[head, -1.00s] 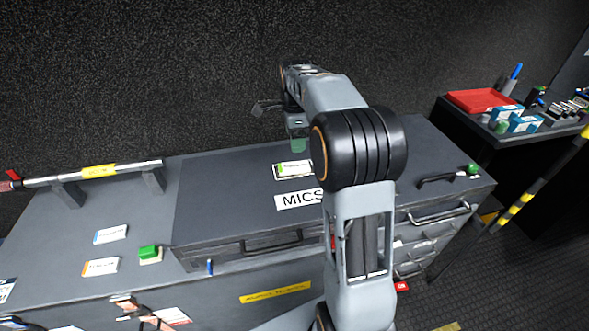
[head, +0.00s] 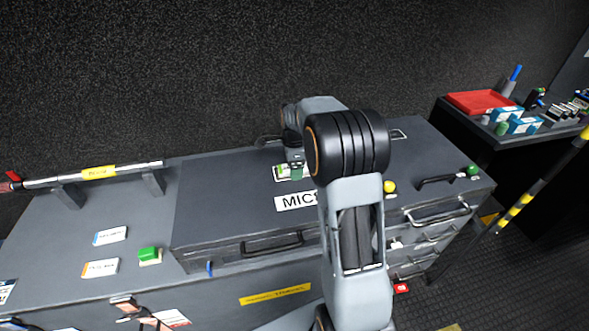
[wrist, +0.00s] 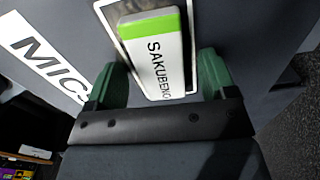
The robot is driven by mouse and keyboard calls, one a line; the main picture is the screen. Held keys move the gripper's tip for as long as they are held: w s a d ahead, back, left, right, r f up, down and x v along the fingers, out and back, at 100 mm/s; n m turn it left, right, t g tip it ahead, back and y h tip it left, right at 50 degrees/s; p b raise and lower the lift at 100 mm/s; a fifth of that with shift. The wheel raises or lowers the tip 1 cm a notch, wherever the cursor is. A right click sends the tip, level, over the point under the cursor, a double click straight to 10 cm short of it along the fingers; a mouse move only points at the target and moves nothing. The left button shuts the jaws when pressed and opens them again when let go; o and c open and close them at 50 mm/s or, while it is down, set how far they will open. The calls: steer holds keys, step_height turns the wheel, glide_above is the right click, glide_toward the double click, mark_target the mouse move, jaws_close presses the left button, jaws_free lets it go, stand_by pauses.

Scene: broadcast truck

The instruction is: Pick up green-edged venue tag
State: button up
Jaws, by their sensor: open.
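The green-edged venue tag (wrist: 158,60) is a white block with a bright green end and the lettering "SAKUBENO". It lies in a pale-bordered dark frame on the MICS case lid. In the head view the tag (head: 281,172) is partly hidden by my gripper (head: 297,172). In the wrist view my gripper (wrist: 160,82) is open, with one green finger on either side of the tag's lettered end. The fingers look apart from the tag; whether they are down at its level is hard to tell.
The MICS label (head: 294,201) lies in front of the tag. A yellow knob (head: 389,186) and a green knob (head: 473,170) are to the right. A green block (head: 149,254) and white cards (head: 110,235) lie left. A red tray (head: 480,101) stands on the right-hand table.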

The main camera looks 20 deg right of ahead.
steer(key=shift+c, duration=0.2)
steer(key=c, duration=1)
steer(key=shift+o, duration=0.2)
steer(key=shift+r, duration=0.1)
